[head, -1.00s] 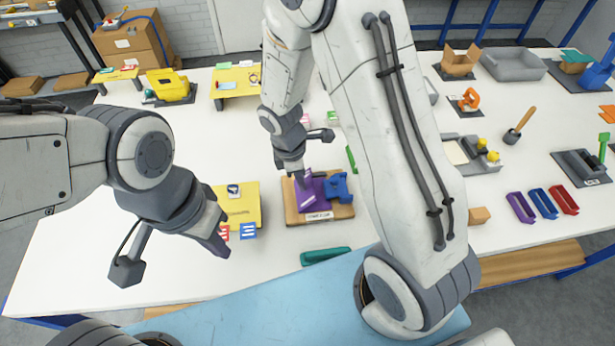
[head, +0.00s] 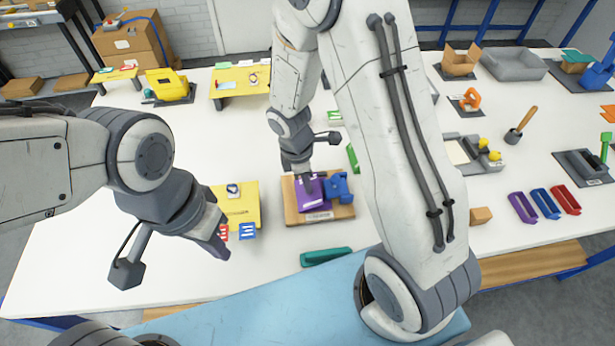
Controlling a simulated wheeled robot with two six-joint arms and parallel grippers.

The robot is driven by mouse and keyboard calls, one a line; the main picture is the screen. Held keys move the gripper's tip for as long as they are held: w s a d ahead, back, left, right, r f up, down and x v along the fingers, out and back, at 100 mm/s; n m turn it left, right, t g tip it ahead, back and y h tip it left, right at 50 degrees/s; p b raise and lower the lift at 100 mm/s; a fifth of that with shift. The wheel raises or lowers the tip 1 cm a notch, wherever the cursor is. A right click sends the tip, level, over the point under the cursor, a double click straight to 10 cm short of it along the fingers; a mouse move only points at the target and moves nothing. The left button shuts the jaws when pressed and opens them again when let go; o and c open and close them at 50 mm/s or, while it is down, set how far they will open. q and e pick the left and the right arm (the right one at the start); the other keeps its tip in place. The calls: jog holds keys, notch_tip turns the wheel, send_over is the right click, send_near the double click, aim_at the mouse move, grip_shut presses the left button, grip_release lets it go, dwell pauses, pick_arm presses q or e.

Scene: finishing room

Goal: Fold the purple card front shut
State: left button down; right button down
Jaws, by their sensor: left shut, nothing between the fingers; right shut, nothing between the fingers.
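The purple card (head: 311,208) is on a wooden board (head: 291,215) with a label on its front edge, beside a blue fixture (head: 338,187). Its front looks low and nearly flat; I cannot tell whether it is fully shut. My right gripper (head: 305,178) is shut and empty, pointing down at the back part of the card. It seems to touch the card and hides part of it. My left gripper (head: 224,248) is shut and empty, left of the board, near the yellow stand's front.
A yellow stand (head: 245,196) with red and blue tags (head: 247,231) is left of the board. A teal tray (head: 326,257) lies in front. Purple, blue and red holders (head: 545,204) stand at the right. White table is free at the left.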

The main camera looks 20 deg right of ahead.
jog(key=shift+d+f, duration=0.15)
jog(key=shift+f, duration=0.1)
dwell(0.4)
jog(key=shift+s+d+f+b, duration=0.1)
jog(key=shift+d+f+b, duration=0.25)
jog(key=shift+f+b, duration=0.25)
jog(key=shift+r, duration=0.15)
dwell(0.4)
notch_tip(320, 180, up, 9)
jog(key=p, duration=0.9)
dwell(0.4)
